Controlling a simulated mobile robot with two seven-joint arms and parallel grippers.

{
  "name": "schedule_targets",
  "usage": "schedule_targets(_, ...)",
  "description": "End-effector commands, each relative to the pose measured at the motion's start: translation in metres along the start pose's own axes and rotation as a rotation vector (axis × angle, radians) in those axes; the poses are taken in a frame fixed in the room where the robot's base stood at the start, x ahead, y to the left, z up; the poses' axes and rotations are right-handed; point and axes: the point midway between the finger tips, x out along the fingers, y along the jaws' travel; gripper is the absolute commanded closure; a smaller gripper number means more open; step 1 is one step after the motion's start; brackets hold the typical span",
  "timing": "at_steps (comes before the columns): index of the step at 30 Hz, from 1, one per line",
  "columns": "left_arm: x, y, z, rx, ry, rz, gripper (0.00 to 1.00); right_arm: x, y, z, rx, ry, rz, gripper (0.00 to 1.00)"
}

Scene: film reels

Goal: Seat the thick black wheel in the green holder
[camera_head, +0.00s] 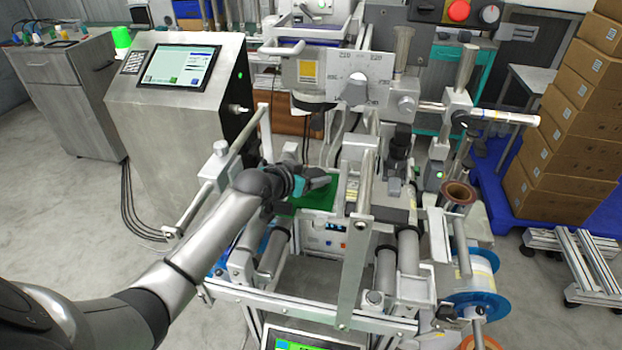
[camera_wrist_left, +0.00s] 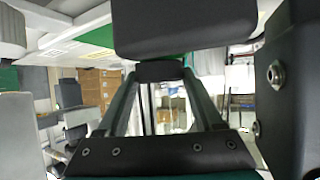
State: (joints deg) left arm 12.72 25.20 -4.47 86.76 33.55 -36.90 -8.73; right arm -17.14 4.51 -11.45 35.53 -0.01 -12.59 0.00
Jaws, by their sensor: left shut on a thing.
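My left gripper (camera_head: 316,183) reaches in from the left and hangs low at the green holder (camera_head: 318,201), a flat green piece in the middle of the machine. The gripper is shut on the thick black wheel, which shows as a dark rounded block (camera_wrist_left: 185,28) at the top of the left wrist view. A gripper fingertip (camera_wrist_left: 158,71) lies against its lower edge. The gripper covers part of the holder, and I cannot tell whether the wheel touches it. The wheel is hard to tell from the dark fingers in the head view. My right gripper is not in view.
Metal posts and a frame bar (camera_head: 356,250) stand close to the right of the gripper. A touchscreen console (camera_head: 180,90) is at the left. Rollers (camera_head: 385,268) and a blue-flanged reel (camera_head: 470,285) lie to the right. Cardboard boxes (camera_head: 565,120) stand far right.

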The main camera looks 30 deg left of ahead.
Motion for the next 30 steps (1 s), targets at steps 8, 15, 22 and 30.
schedule_targets(8, 0.0018, 0.0, 0.0031, 0.001, 0.001, 0.0, 0.87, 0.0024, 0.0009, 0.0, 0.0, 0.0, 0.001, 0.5)
schedule_targets(15, 0.0017, 0.0, 0.0032, 0.0, 0.001, 0.0, 0.17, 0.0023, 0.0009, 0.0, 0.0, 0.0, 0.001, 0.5)
schedule_targets(22, 0.0017, 0.0, 0.0034, 0.0, 0.001, 0.0, 0.0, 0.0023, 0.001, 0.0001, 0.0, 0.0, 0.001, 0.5)
schedule_targets(30, -0.0039, -0.0004, 0.004, 0.001, -0.001, -0.001, 0.0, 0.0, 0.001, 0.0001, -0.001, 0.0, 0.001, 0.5)
